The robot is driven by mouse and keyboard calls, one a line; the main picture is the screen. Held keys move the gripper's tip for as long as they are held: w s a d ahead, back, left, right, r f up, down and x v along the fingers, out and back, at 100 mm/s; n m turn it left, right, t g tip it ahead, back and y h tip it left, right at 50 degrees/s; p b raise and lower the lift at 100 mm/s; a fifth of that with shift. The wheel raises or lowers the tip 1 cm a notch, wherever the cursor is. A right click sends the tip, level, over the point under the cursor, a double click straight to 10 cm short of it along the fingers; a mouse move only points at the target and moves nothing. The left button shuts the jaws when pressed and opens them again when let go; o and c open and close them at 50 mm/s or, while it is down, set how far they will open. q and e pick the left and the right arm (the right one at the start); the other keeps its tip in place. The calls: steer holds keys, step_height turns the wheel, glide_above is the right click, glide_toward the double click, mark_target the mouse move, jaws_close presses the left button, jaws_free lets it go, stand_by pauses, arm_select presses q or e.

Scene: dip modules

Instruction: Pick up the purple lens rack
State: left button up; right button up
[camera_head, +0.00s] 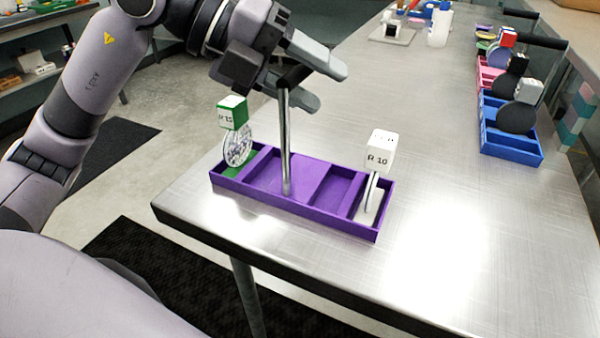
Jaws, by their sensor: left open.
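The purple lens rack (306,209) is a long tray with compartments on the near part of the metal table. A tall metal post (285,140) with a dark crossbar handle rises from its middle. A clear lens with a green-and-white R 15 block (233,113) stands in the left end compartment. A lens with a white R 10 block (379,152) stands in the right end compartment. My left gripper (318,82) is open above the rack, close to the post's handle. Whether its fingers straddle or touch the handle I cannot tell. My right gripper is not in view.
A blue rack (510,148) and a pink rack (489,75), holding lenses, stand along the table's right side. A white bottle (440,26) and a small stand (391,34) are at the back. The table's middle is clear. The purple rack lies near the table's left edge.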

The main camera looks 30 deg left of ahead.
arm_select(q)
steer(key=shift+d, duration=0.1)
steer(key=shift+c, duration=0.4)
jaws_close()
stand_by(1.0)
